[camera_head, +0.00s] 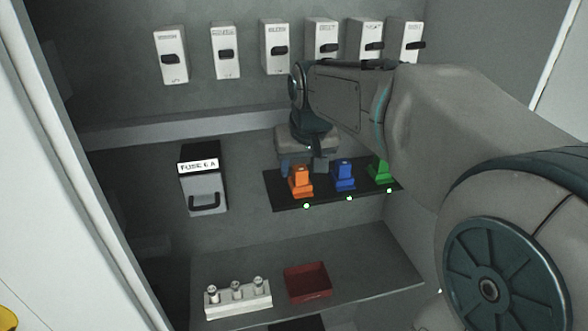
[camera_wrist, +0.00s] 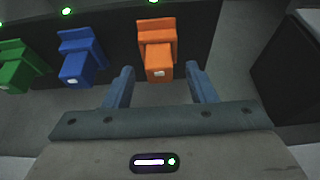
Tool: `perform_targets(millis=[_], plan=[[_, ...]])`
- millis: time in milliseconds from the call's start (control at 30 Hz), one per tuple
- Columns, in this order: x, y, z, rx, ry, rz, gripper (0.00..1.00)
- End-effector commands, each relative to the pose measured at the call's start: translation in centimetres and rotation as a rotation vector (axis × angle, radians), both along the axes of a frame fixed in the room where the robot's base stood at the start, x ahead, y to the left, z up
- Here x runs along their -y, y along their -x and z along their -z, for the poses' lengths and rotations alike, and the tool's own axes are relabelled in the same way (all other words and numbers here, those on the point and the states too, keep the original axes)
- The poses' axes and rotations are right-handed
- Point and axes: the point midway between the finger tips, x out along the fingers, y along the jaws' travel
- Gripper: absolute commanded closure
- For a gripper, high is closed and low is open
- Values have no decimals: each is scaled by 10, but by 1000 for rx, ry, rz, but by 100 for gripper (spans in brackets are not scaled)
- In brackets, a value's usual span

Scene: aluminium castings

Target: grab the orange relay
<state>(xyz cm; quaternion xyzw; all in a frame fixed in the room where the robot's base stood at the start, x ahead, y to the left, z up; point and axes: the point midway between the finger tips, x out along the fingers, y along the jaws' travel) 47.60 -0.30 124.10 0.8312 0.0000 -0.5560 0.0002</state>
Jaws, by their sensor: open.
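The orange relay (camera_head: 300,182) sits at the left end of a black strip (camera_head: 283,201) on the back wall, beside the blue relay (camera_head: 343,176) and the green relay (camera_head: 380,170). In the wrist view the orange relay (camera_wrist: 157,50) stands ahead of my gripper (camera_wrist: 157,74), its near end between the two blue-grey fingertips. The fingers are open, with a visible gap on each side of the relay.
A fuse box (camera_head: 203,190) with a handle is left of the strip. Several switches (camera_head: 276,47) line the wall above. On the shelf below are a white holder (camera_head: 238,299) with small round-topped pieces and a red tray (camera_head: 307,282). A dark box (camera_wrist: 290,65) stands right of the relay.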

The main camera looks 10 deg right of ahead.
Motion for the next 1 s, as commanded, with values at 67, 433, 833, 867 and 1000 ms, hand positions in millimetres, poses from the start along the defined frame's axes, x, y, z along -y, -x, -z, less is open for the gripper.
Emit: perform_targets(millis=[67, 433, 833, 867, 1000], plan=[[0, -2, 5, -1, 0, 0, 49], [0, -2, 6, 0, 0, 1, 88], [0, -2, 4, 1, 0, 0, 97], [0, -2, 3, 1, 0, 0, 97], [0, -2, -3, 1, 0, 0, 97]])
